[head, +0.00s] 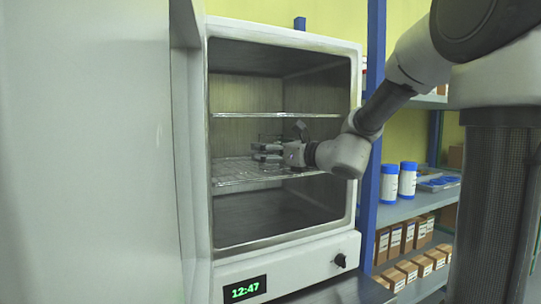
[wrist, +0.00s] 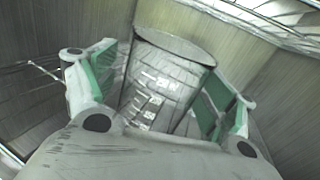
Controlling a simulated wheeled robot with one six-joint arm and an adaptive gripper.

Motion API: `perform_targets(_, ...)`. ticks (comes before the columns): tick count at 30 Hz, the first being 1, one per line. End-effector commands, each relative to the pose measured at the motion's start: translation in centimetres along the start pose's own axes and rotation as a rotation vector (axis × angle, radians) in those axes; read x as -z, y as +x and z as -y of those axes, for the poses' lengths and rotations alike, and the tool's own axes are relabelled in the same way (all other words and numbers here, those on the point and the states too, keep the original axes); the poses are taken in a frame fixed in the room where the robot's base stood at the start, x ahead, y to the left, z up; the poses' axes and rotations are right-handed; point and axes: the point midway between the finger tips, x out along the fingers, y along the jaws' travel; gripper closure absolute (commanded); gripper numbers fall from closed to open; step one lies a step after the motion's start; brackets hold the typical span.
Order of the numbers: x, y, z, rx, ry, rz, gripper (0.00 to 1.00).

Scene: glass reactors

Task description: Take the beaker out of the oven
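The oven (head: 222,185) stands with its door open. In the head view, my gripper (head: 262,152) reaches into the chamber just above the lower wire shelf (head: 235,172). The clear glass beaker (wrist: 165,75), with white markings on its side, shows in the wrist view between my two green-padded fingers. My gripper (wrist: 160,92) is spread around it. A narrow gap shows at the left finger; the right finger overlaps the beaker's edge, and contact there is unclear. In the head view the glass is too faint to make out for sure.
An upper wire shelf (head: 275,115) runs above my gripper. The open door (head: 90,150) fills the left side. To the right, a blue-posted rack (head: 372,130) holds white bottles with blue lids (head: 407,180) and small boxes (head: 408,268). The oven display reads 12:47.

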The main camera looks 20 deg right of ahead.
Motion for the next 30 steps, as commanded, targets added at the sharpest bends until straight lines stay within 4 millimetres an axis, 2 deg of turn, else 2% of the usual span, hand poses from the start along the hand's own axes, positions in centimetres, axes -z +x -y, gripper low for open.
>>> perform_targets(1, 0.0, 0.0, 0.0, 0.000, 0.000, 0.000, 0.32)
perform_targets(6, 0.0, 0.0, 0.0, 0.000, 0.000, 0.000, 0.63)
perform_targets(17, -0.3, 0.0, 0.0, 0.000, -0.001, 0.001, 0.63)
perform_targets(26, -3.4, 0.0, 0.1, -0.002, -0.005, 0.004, 0.63)
perform_targets(27, -3.9, -0.2, 0.1, 0.000, -0.003, 0.003, 0.63)
perform_targets(30, -3.6, -2.4, 0.3, 0.004, -0.002, 0.002, 0.63)
